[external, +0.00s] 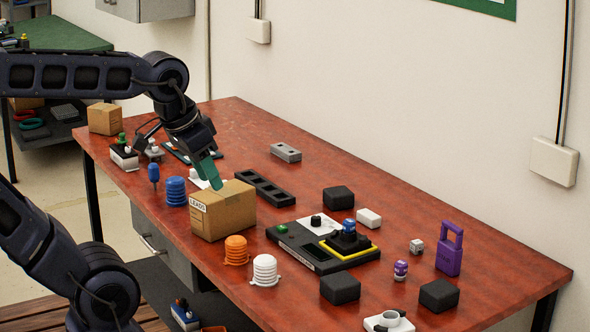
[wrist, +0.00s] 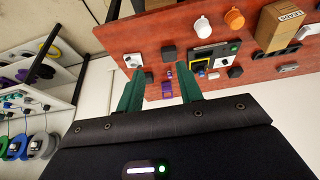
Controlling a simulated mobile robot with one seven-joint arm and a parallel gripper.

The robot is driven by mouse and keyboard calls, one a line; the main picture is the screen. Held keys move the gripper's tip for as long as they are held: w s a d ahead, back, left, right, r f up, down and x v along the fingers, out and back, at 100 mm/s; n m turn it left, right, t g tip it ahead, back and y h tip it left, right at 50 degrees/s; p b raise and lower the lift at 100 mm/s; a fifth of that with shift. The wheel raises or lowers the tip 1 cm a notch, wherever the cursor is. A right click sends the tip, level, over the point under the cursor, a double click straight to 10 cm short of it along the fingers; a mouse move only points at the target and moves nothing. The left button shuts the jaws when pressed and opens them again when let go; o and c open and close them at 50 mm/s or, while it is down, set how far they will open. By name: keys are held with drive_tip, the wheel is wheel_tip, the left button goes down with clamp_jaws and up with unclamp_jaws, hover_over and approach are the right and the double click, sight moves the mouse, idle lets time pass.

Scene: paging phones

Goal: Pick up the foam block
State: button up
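Three dark charcoal blocks that look like foam lie on the red-brown table (external: 300,172): one at the back (external: 338,196), one at the front (external: 340,288) and one further right (external: 439,295). I cannot tell which is the foam block meant. Dark blocks also show small in the wrist view, one at the upper middle (wrist: 169,53) and one to the right (wrist: 235,72). My gripper (external: 213,182) is raised near the cardboard box, well left of the blocks. Its green fingers stand apart with nothing between them in the wrist view (wrist: 160,76).
The cardboard box (external: 222,211) stands below my gripper. A black phone base with a yellow frame (external: 322,246) lies between the blocks. Orange (external: 236,250) and white (external: 265,270) ribbed pieces stand at the front edge. A purple handled piece (external: 449,252) stands at the right.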

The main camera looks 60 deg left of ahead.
drive_tip(key=o, duration=1.2)
drive_tip(key=shift+c, duration=0.2)
drive_tip(key=m+g+h, duration=0.5)
drive_tip(key=m, duration=1.4)
hover_over(340, 279)
drive_tip(key=a, duration=0.3)
drive_tip(key=f, duration=2.3)
drive_tip(key=shift+w+a+f, duration=0.1)
drive_tip(key=shift+w+f, duration=0.15)
drive_tip(key=shift+f, duration=0.05)
drive_tip(key=x, duration=0.5)
drive_tip(key=shift+a, duration=0.15)
drive_tip(key=shift+a+x, duration=0.2)
drive_tip(key=shift+x, duration=1.2)
drive_tip(key=shift+a+x, duration=0.2)
drive_tip(key=shift+x, duration=1.15)
